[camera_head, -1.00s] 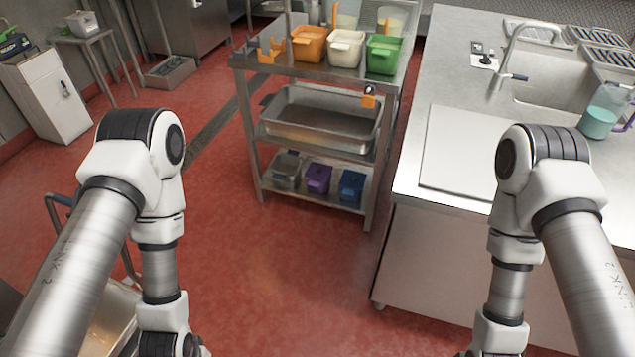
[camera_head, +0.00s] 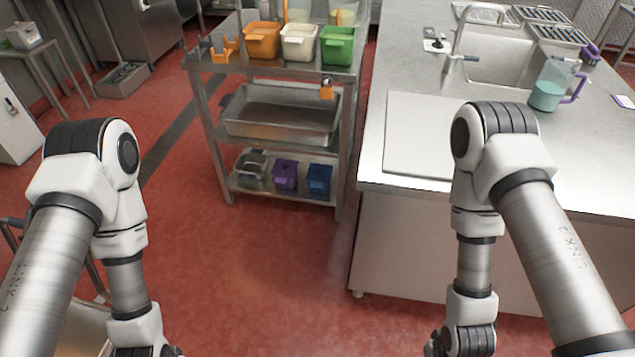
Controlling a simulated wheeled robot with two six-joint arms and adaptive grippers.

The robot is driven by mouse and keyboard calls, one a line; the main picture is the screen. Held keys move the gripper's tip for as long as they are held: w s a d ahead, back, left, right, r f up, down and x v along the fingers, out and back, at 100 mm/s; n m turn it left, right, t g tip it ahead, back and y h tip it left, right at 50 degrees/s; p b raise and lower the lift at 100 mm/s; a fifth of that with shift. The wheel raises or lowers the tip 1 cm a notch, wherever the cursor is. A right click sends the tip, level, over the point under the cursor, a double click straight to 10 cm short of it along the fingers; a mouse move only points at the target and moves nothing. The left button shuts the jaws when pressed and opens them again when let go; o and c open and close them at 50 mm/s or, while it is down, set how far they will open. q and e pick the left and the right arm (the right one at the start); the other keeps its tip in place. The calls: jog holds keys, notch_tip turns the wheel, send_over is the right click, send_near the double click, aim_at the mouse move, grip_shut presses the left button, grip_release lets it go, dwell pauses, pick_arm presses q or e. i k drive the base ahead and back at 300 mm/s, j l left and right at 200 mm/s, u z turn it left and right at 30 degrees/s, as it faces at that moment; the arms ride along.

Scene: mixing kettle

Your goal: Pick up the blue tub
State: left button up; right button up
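The blue tub (camera_head: 319,179) stands on the bottom shelf of the metal rack, at the right end of a row.
The rack's middle shelf holds a large metal pan (camera_head: 280,112). Its top holds orange (camera_head: 262,40), white (camera_head: 299,42) and green (camera_head: 337,45) tubs. A steel counter (camera_head: 375,170) stands close at the rack's right. Red floor (camera_head: 240,260) in front is clear.

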aim_at(319, 188)
jog(key=i+j, duration=0.4)
jog(key=i, duration=0.2)
jog(key=i+j+z, duration=0.15)
jog(key=i+j, duration=0.2)
jog(key=i, duration=0.25)
jog(key=j+z, duration=0.1)
jog(key=z, duration=1.3)
